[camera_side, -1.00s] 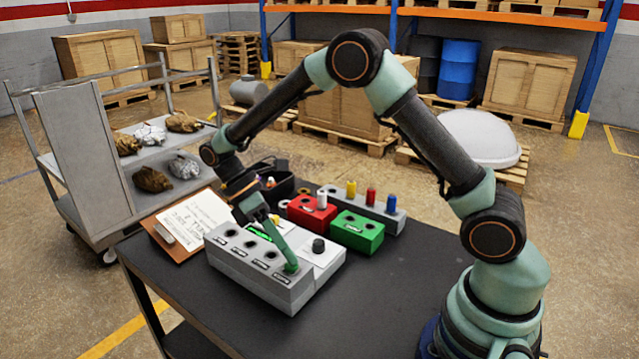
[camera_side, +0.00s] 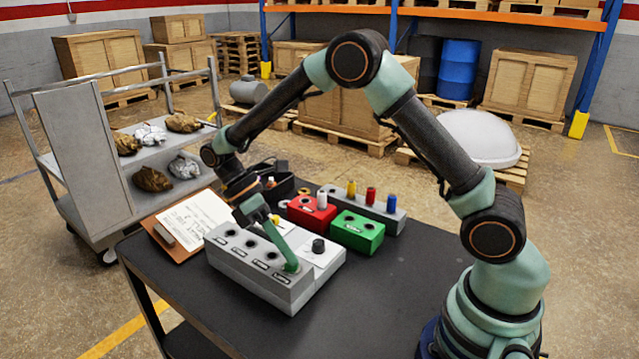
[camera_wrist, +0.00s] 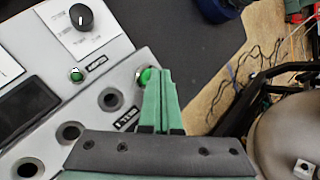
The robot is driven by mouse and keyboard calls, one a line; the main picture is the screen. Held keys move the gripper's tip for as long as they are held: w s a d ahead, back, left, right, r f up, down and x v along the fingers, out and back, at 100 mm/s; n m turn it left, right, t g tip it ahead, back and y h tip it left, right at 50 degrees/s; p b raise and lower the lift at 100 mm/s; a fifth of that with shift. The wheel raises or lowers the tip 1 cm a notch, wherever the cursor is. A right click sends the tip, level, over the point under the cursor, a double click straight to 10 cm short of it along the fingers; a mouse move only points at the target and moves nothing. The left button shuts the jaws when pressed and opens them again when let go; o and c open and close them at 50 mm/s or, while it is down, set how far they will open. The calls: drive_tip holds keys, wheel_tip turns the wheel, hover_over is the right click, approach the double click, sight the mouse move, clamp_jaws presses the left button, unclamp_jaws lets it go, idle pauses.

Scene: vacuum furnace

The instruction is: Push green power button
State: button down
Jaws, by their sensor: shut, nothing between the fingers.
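The grey control box (camera_side: 262,285) stands on the dark table, with a row of round sockets along its top. In the wrist view a bright green round button (camera_wrist: 145,76) sits at the end of that row, with my fingertips right against its edge and partly covering it. A smaller green button or lamp (camera_wrist: 77,74) with a label sits nearer the knob. My gripper (camera_side: 291,267) is shut and empty, its green fingers angled down to the box's near right end; it also shows in the wrist view (camera_wrist: 160,74). How far the button is pressed cannot be told.
A black knob (camera_side: 318,246) and a dark display (camera_wrist: 28,105) are on the box. Red (camera_side: 300,213) and green (camera_side: 356,233) blocks stand behind it, with a grey rack (camera_side: 400,219) of coloured pegs. A clipboard (camera_side: 190,218) lies at left. The table's front right is clear.

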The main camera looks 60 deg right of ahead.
drive_tip(key=shift+r, duration=0.2)
drive_tip(key=shift+r, duration=2.9)
wheel_tip(320, 180, up, 8)
drive_tip(key=m+t+y, duration=0.1)
drive_tip(key=m+t, duration=0.7)
drive_tip(key=t, duration=0.2)
hover_over(288, 264)
drive_tip(key=s+d, duration=0.4)
drive_tip(key=s+m+t, duration=0.1)
drive_tip(key=s+d+r+m+t, duration=0.1)
drive_tip(key=m+t, duration=0.1)
